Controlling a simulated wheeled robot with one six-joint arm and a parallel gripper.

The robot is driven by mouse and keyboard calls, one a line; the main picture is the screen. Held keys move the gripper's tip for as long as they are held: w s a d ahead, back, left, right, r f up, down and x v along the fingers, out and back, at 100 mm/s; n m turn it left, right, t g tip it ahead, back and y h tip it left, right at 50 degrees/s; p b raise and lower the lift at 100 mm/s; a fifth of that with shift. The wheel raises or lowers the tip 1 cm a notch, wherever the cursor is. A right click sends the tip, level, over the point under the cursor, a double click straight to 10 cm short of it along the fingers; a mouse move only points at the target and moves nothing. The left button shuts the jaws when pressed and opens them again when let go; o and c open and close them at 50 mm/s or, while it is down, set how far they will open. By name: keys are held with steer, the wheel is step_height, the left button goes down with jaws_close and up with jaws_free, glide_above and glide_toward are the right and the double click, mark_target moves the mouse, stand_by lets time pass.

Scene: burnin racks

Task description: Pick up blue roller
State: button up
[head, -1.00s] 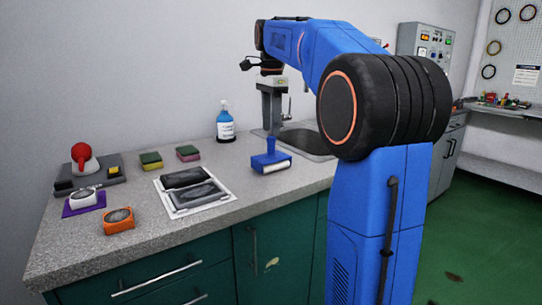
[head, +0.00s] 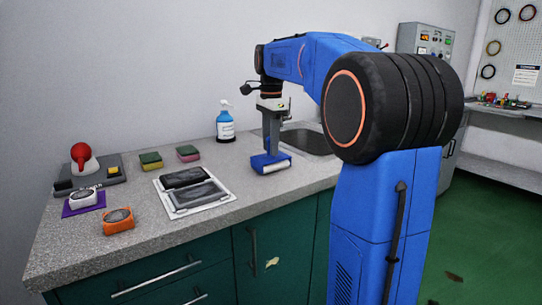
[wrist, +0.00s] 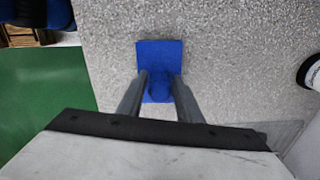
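The blue roller (head: 259,163) sits on the grey speckled counter, in front of the sink. It has a blue body and a white roll along its front side. In the wrist view the blue roller (wrist: 158,52) shows as a blue block with its upright handle between my fingers. My gripper (head: 271,149) points straight down over the roller, and its fingers hide most of the handle in the head view. In the wrist view the fingers of my gripper (wrist: 160,80) are apart, one on each side of the handle. I see no clear grip on it.
A white tray (head: 172,213) with two dark devices lies left of the roller. A blue spray bottle (head: 226,125) stands behind, and the sink (head: 308,141) is to the right. Sponges (head: 151,160), an orange-framed device (head: 118,219) and a red-topped item (head: 82,155) are further left.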

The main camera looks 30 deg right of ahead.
jaws_close()
steer(key=shift+r, duration=0.1)
step_height(320, 180, up, 10)
steer(key=shift+f, duration=0.1)
stand_by(0.4)
steer(key=shift+c, duration=2)
jaws_free()
steer(key=shift+c, duration=0.4)
